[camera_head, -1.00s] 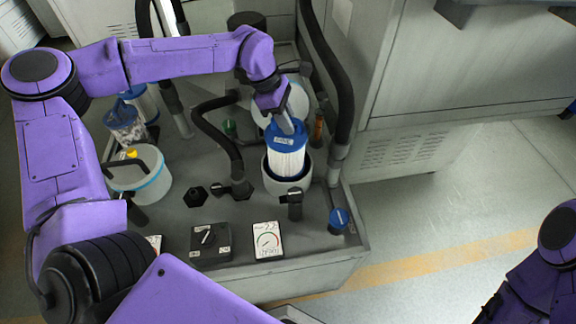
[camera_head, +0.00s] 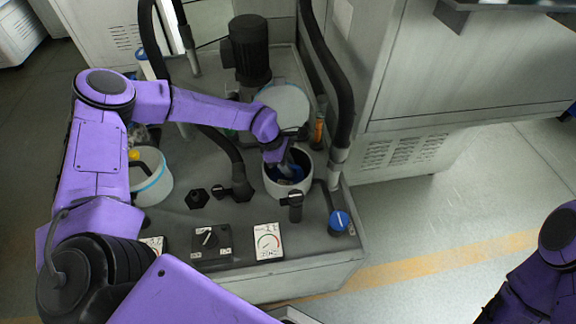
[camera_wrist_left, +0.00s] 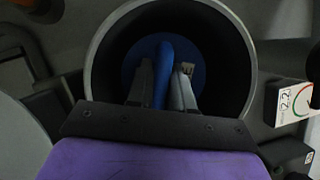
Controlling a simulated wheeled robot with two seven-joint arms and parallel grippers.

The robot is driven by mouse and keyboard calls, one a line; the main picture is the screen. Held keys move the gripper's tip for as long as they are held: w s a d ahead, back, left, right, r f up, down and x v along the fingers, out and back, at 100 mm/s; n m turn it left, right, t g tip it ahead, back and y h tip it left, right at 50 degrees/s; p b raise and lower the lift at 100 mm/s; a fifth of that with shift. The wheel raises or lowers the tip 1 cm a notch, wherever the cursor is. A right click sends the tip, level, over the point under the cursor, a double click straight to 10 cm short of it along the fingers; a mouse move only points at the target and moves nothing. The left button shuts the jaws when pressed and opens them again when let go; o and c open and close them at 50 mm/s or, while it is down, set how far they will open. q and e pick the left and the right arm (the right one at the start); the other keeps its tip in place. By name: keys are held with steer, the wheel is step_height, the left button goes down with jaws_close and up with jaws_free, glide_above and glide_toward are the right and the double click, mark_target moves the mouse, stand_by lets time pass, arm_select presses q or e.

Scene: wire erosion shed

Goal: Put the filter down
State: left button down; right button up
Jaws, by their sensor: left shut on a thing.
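In the left wrist view the filter's blue cap (camera_wrist_left: 202,77) lies deep in the dark round opening of the housing (camera_wrist_left: 94,45). My left gripper (camera_wrist_left: 163,85) reaches into the opening from above and is shut on the blue handle of the filter. In the head view my left gripper (camera_head: 284,165) is partly hidden by the housing's rim. My right arm shows at the lower right, but its gripper is out of the picture.
A round pale lid (camera_head: 285,106) stands open behind the housing. A black motor (camera_head: 250,50) and a thick hose (camera_head: 333,75) rise nearby. A valve handle (camera_head: 293,199), a gauge (camera_head: 268,241) and a blue knob (camera_head: 339,221) are in front.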

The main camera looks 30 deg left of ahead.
arm_select(q)
steer(key=c, duration=1)
jaws_free()
steer(key=shift+s, duration=0.1)
steer(key=shift+r, duration=0.1)
steer(key=v, duration=1.2)
